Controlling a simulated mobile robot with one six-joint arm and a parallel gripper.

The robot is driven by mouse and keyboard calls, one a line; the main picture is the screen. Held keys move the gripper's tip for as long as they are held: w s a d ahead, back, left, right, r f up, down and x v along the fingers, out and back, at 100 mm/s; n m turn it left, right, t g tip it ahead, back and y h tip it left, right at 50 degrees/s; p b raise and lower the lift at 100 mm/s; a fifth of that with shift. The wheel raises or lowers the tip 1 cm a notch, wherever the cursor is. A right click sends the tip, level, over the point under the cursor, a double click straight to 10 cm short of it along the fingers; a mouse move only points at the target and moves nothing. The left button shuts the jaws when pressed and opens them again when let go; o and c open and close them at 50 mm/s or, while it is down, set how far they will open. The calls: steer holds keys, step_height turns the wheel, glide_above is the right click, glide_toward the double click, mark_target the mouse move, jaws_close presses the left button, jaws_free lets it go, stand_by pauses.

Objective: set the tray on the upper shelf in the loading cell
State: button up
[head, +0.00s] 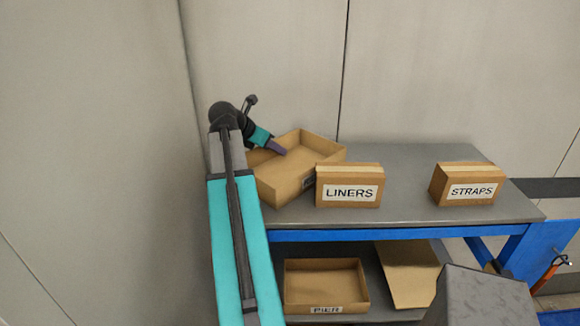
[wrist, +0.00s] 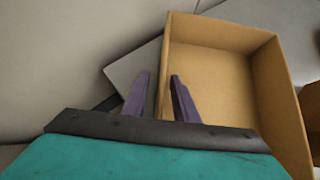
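An open cardboard tray (head: 278,185) sits at the left end of the grey upper shelf (head: 400,212), turned at an angle. The LINERS box hides its near right corner and part of its label. My gripper (head: 282,150) is over the tray's far left side. In the wrist view, its two purple fingers (wrist: 159,76) are apart, with the left wall of the tray (wrist: 163,60) between them. The left finger is outside the wall with a gap, and the right finger is on the inner side. The gripper looks open.
A LINERS box (head: 349,187) stands close against the tray's right side, and a STRAPS box (head: 468,186) stands at the right. The upper shelf is clear between them. Another open tray (head: 325,290) and a tilted cardboard piece (head: 408,275) are on the lower shelf.

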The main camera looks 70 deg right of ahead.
jaws_close()
steer(key=shift+r, duration=0.1)
stand_by(0.3)
step_height(320, 180, up, 18)
steer(key=b, duration=0.5)
stand_by(0.4)
stand_by(0.5)
